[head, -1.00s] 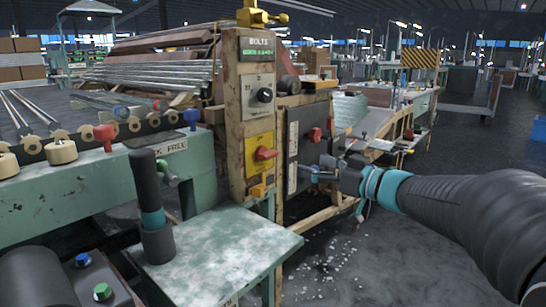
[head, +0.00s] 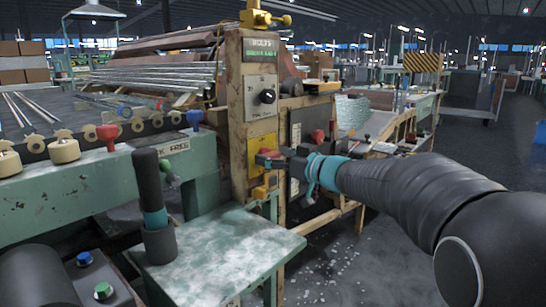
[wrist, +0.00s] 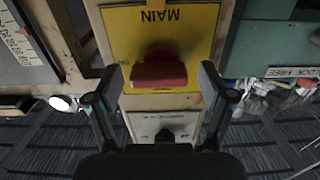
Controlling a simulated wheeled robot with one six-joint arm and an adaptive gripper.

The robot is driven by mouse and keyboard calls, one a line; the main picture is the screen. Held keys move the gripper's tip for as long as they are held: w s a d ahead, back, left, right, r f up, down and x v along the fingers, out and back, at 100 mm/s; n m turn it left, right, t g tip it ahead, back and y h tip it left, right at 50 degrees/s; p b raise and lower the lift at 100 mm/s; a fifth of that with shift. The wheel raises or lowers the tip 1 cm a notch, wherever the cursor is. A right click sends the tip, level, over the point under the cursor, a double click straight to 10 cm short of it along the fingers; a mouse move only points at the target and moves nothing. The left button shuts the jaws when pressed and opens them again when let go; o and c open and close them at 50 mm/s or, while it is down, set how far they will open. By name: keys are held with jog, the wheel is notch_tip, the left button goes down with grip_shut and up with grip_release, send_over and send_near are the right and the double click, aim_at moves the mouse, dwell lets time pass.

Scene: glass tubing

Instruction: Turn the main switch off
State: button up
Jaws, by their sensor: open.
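The main switch is a red handle (wrist: 160,70) on a yellow plate marked MAIN (wrist: 198,35), upside down in the wrist view. There the handle lies sideways across the picture. In the head view the yellow plate (head: 262,139) is on the wooden post, and the red handle (head: 262,159) is partly hidden by my gripper. My gripper (wrist: 163,80) is open, with one finger on each side of the handle and a gap visible on both sides. I cannot tell how deep the fingertips reach along it.
A black knob on a pale plate (head: 267,96) sits above the switch. Another red handle (head: 318,136) is on the dark panel to the right. A green table (head: 225,240) stands below and in front.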

jog(key=shift+w+a, duration=0.15)
jog(key=c, duration=1.2)
jog(key=shift+o, duration=0.2)
